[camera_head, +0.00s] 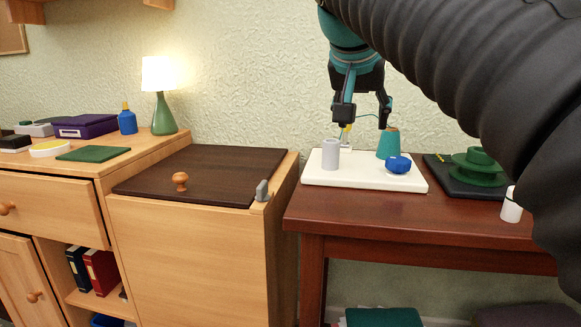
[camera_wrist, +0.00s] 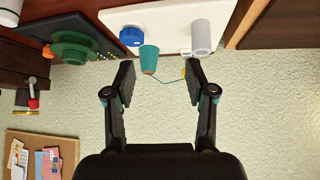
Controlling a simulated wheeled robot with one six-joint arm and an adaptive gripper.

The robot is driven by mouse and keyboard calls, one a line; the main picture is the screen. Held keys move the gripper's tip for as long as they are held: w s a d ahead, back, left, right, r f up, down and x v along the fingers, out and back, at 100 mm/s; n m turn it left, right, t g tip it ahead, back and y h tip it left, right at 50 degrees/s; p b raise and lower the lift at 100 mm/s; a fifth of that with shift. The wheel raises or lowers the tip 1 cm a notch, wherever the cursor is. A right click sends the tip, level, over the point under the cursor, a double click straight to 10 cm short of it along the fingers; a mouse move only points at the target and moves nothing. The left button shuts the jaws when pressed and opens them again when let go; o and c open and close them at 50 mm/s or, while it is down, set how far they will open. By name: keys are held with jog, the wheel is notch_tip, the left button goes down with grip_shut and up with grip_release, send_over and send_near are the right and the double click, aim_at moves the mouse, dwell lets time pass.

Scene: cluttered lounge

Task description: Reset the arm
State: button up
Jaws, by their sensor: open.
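My gripper (camera_head: 365,112) hangs from the arm above the white board on the dark red table, with its two fingers spread and nothing between them. In the wrist view the gripper (camera_wrist: 158,82) also shows open, with the fingers well apart. Below it on the white board (camera_head: 350,183) stand a grey cylinder (camera_head: 330,154), a teal tapered cup (camera_head: 388,144) and a blue round object (camera_head: 398,165). A thin teal cord and a small yellow item (camera_head: 346,134) show behind them. My dark ribbed arm covers the upper right of the head view.
A green spool-like object (camera_head: 478,166) sits on a black base at right, near a white cylinder (camera_head: 511,207). At left are a dark-lidded wooden cabinet (camera_head: 225,165), a lit lamp (camera_head: 160,100) and a purple box (camera_head: 86,126).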

jog(key=s+d+f+n+g+y+p, duration=0.1)
jog(key=s+d+f+n+p, duration=0.1)
jog(key=s+f, duration=0.8)
jog(key=s+d+f+n+y+p, duration=0.2)
jog(key=s+f+p, duration=0.3)
jog(key=s+f, duration=0.5)
notch_tip(320, 180, down, 6)
jog(key=shift+r+g+p, duration=0.1)
jog(key=shift+g+p, duration=0.2)
jog(key=shift+g, duration=0.1)
dwell(1.0)
